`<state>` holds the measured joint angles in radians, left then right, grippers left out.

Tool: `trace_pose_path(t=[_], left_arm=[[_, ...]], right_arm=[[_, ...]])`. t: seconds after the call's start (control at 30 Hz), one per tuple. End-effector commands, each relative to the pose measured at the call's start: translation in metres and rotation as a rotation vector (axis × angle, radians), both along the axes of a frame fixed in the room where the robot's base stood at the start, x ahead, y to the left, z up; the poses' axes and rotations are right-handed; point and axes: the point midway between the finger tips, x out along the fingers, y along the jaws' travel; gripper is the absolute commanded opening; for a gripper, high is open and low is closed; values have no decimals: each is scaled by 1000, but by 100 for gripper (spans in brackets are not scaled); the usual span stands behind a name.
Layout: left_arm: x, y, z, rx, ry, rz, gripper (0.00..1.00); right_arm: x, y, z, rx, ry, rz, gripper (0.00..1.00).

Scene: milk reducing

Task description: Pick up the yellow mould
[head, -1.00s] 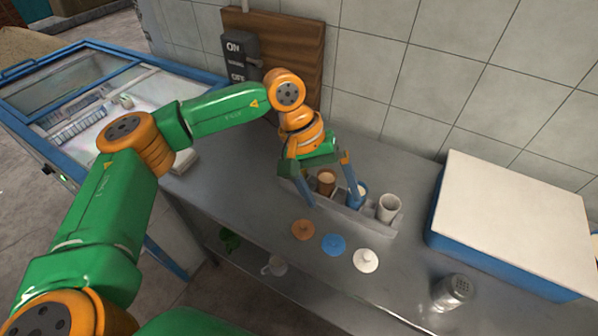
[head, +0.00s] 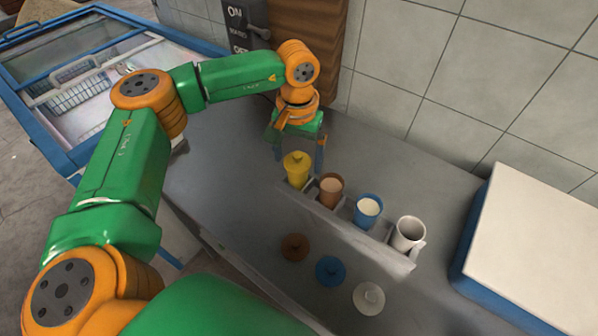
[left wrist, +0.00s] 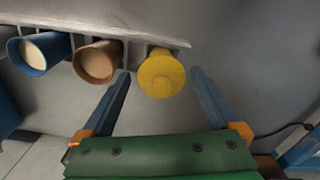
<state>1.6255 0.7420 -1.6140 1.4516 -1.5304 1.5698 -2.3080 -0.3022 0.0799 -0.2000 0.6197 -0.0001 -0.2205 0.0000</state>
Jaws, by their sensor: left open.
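The yellow mould (head: 297,169) stands upright with its lid on, at the left end of a grey rack (head: 383,252). In the left wrist view the yellow mould (left wrist: 161,75) is between the fingertips, with a gap on each side. My left gripper (head: 299,150) is open and empty, pointing down just behind and above the mould; its fingertips also show in the left wrist view (left wrist: 160,84). A brown mould (head: 330,190), a blue mould (head: 367,209) and a white mould (head: 408,233) stand in the rack to the right. My right gripper is not in view.
Brown (head: 295,247), blue (head: 330,270) and white (head: 368,298) lids lie on the metal counter (head: 228,160) in front of the rack. A blue box with a white top (head: 535,245) stands to the right. A tiled wall (head: 430,70) with a switch (head: 240,27) is behind.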

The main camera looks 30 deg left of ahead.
Motion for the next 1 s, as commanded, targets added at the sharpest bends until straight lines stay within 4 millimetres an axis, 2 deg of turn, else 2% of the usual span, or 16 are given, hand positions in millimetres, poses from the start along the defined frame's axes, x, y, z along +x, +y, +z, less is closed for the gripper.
trace_pose_path(t=[0.03,0.1,0.2,0.4,0.7,0.73,1.0], left_arm=[[0,2,-3,1,5,1,96],[0,1,-19,0,5,1,96],[1,2,-30,1,3,2,96],[1,1,-33,0,1,2,96],[1,1,-33,0,1,1,15],[1,1,-32,-1,1,1,12],[2,1,-30,-2,-2,1,11]], right_arm=[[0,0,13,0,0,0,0],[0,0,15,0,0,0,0],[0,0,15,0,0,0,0],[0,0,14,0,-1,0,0],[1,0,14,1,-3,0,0],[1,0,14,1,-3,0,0],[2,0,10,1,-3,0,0]])
